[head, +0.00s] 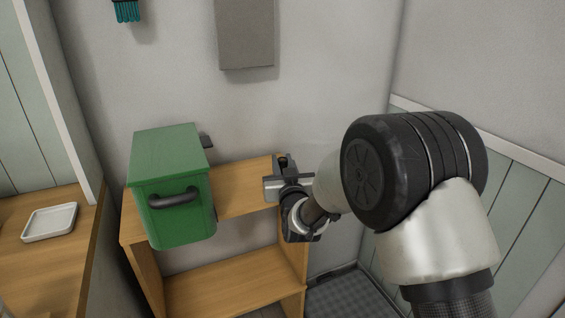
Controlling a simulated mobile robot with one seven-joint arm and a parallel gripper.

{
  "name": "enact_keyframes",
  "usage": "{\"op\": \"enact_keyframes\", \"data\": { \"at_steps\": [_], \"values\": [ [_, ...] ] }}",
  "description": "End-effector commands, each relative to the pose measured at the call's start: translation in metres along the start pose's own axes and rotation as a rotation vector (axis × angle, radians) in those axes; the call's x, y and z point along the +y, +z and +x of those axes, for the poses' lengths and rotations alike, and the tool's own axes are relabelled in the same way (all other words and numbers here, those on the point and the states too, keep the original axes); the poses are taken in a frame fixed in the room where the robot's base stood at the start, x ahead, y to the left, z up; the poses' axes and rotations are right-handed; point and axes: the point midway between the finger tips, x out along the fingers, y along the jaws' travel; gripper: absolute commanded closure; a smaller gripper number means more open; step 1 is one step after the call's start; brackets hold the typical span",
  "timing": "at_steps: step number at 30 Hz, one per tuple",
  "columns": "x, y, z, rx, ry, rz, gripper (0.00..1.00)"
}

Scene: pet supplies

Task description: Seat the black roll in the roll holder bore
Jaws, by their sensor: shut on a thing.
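My gripper (287,180) is at the right end of the wooden shelf top, seen small and partly covered by its own wrist. It is shut on a small dark piece, which looks like the black roll (283,161), just showing above the jaws. I cannot make out the roll's full shape. Grey block-like parts sit around the jaws, and I cannot tell whether any belongs to the roll holder. The holder's bore is not visible, so I cannot tell how the roll stands to it.
A green box (172,190) with a dark handle stands on the left of the wooden shelf unit (240,190). A white tray (50,222) lies on the counter at left. A grey panel (246,33) and a teal brush (127,11) are on the wall. A wall stands close behind the shelf.

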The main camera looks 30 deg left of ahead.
Motion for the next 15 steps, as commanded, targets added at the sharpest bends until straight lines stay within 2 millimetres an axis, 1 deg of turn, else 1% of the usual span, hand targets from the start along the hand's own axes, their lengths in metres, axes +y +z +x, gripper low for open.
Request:
{"op": "enact_keyframes", "data": {
  "at_steps": [1, 3, 4, 7, 8, 15],
  "values": [
    [0.0000, 0.0038, -0.0007, -0.008, 0.000, 0.000, 1.00],
    [0.0000, 0.0043, -0.0008, -0.009, 0.000, 0.000, 1.00],
    [0.0000, 0.0045, -0.0009, -0.009, 0.000, 0.000, 0.76],
    [0.0000, 0.0045, -0.0009, -0.009, 0.000, -0.001, 0.60],
    [0.0000, 0.0043, -0.0009, -0.008, 0.000, -0.001, 0.56],
    [0.0000, 0.0033, -0.0007, -0.007, 0.000, -0.001, 0.56]
  ]
}}
